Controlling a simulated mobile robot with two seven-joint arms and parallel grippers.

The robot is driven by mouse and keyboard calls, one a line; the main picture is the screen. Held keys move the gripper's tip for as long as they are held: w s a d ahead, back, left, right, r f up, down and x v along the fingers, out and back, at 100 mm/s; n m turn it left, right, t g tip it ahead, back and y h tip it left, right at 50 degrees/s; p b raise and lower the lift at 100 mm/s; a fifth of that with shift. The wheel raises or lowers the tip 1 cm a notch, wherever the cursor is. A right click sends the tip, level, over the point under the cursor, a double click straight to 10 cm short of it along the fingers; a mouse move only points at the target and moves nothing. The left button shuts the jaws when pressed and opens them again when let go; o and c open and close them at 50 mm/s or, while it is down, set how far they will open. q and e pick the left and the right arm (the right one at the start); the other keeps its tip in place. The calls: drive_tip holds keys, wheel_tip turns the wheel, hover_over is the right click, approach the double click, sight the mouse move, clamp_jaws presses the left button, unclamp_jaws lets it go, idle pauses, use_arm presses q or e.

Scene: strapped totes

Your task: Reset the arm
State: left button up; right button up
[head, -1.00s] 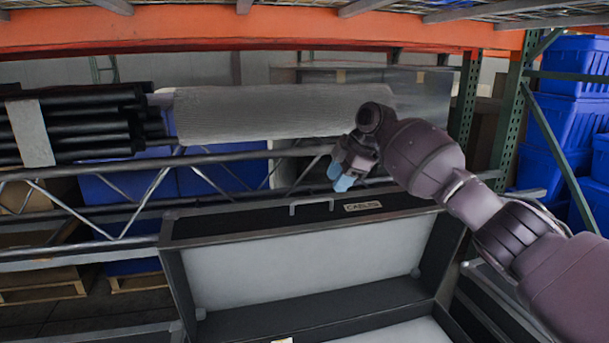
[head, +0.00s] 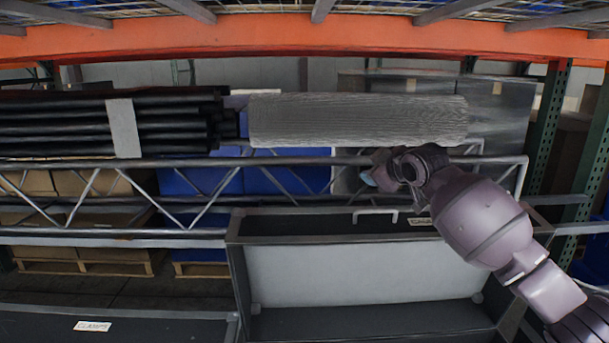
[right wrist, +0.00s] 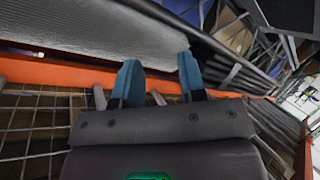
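My right arm comes in from the right in the head view. Its gripper (head: 378,177) is small, dark and blue-tipped, in front of the metal truss and above the raised lid of a black case. In the right wrist view the two blue fingers (right wrist: 160,78) stand apart with nothing between them, so the gripper is open and empty. My left arm and gripper are not in view. An open black case (head: 365,322) with a pale lid lining stands below the right gripper. My arm partly covers its right side.
A metal truss (head: 85,236) spans the scene behind the case. Black strapped tubes (head: 60,128) and a grey ribbed roll (head: 360,118) lie above it. An orange rack beam (head: 300,38) crosses the top. Another labelled black case (head: 150,328) is at lower left.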

drive_tip(key=s+f+m+t+p, duration=0.3)
drive_tip(key=s+f+m, duration=0.2)
drive_tip(key=s+f, duration=1.25)
use_arm(q)
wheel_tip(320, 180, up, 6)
drive_tip(key=p, duration=0.2)
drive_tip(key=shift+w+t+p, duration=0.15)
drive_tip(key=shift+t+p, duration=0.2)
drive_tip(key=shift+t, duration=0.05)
use_arm(e)
drive_tip(key=s+d+f+m+g+h, duration=0.1)
drive_tip(key=s+f, duration=0.5)
drive_tip(key=s, duration=0.6)
drive_tip(key=s+d+f+m+g+h, duration=0.2)
drive_tip(key=s+d+f, duration=0.4)
drive_tip(key=s, duration=0.7)
drive_tip(key=s+d+f+m+g+h, duration=0.1)
drive_tip(key=s+d+f+m+h, duration=0.1)
drive_tip(key=s+f, duration=0.5)
drive_tip(key=s+d, duration=0.1)
drive_tip(key=s, duration=0.5)
drive_tip(key=shift+d+f+m+g, duration=0.3)
drive_tip(key=shift+d+f, duration=0.1)
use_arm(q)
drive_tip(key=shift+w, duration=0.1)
use_arm(e)
drive_tip(key=shift+s, duration=0.1)
